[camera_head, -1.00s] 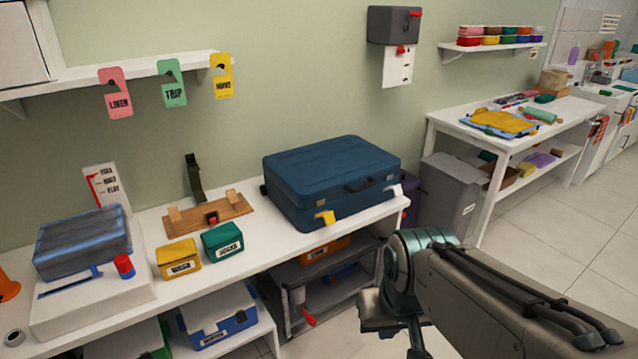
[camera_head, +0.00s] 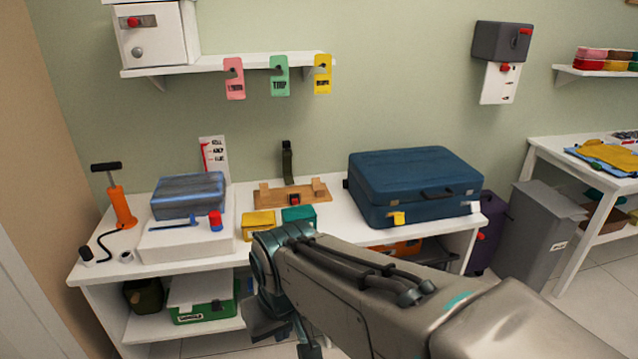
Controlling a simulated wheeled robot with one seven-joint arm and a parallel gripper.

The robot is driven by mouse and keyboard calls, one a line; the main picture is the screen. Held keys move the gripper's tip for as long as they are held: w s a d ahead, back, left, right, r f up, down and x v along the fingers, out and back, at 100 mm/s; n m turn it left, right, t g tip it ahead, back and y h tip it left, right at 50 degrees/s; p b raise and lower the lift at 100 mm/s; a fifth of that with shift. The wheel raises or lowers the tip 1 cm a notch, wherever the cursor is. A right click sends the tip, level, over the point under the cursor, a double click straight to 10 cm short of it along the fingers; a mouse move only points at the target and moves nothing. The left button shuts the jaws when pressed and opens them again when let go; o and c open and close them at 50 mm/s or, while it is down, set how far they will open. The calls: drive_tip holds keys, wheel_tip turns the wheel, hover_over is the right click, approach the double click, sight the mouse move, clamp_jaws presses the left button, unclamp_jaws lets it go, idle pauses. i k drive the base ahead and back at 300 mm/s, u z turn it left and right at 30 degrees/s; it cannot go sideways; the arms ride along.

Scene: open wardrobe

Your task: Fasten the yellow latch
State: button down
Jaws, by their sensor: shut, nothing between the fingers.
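A blue suitcase (camera_head: 415,170) lies closed on the white bench. The yellow latch (camera_head: 398,218) is on its front face near the lower left; it sticks out, but its exact angle is too small to tell. A white latch (camera_head: 474,208) sits at the front right corner. My gripper (camera_head: 285,335) hangs low in front of the bench, left of and below the yellow latch and well apart from it. It is shut and empty, and its fingertips are hard to make out at the frame's bottom.
My arm crosses the lower right and hides part of the bench front. A yellow box (camera_head: 258,223) and a teal box (camera_head: 299,215) stand left of the suitcase. A wooden board (camera_head: 270,200) lies behind them. A grey bin (camera_head: 540,230) stands on the floor at right.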

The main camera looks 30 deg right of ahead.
sight(399, 217)
drive_tip(key=u, duration=0.2)
drive_tip(key=i, duration=1.05)
drive_tip(key=z, duration=0.6)
drive_tip(key=k, duration=1)
drive_tip(key=z, duration=1.35)
drive_tip(key=i, duration=0.1)
drive_tip(key=u, duration=0.15)
